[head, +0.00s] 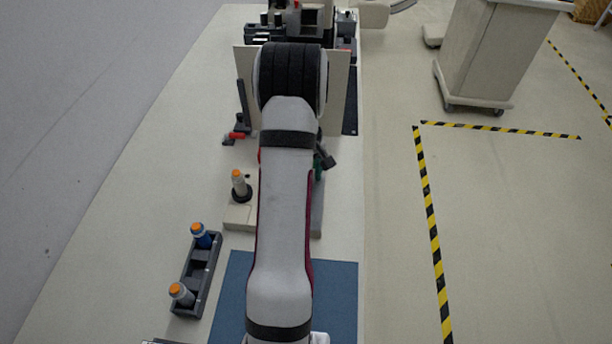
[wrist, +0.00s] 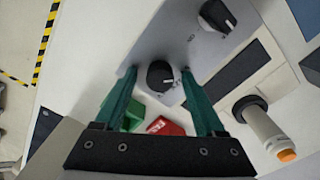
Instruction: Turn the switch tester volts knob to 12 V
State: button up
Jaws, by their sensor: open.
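The light grey panel of what looks like the switch tester (wrist: 195,50) shows in the wrist view. A round black knob (wrist: 160,76) with a white pointer mark sits on it. A second black knob (wrist: 217,16) with a white mark is at the upper right. The labels are too small to read, so I cannot tell which is the volts knob or its setting. My gripper (wrist: 158,70) is open, its two green fingers on either side of the first knob. I cannot tell whether they touch it. In the head view my arm hides the knobs.
A green block (wrist: 133,115) and a red part (wrist: 165,126) lie beyond the knob, between my fingers. An orange-tipped cylinder (wrist: 263,126) stands to the right; one also shows in the head view (head: 239,184). A dark rack (head: 199,272) holds two orange-capped items.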

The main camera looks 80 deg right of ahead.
grip_shut()
jog(key=shift+m, duration=0.4)
jog(key=m, duration=0.3)
jog(key=shift+m, duration=2.4)
grip_release()
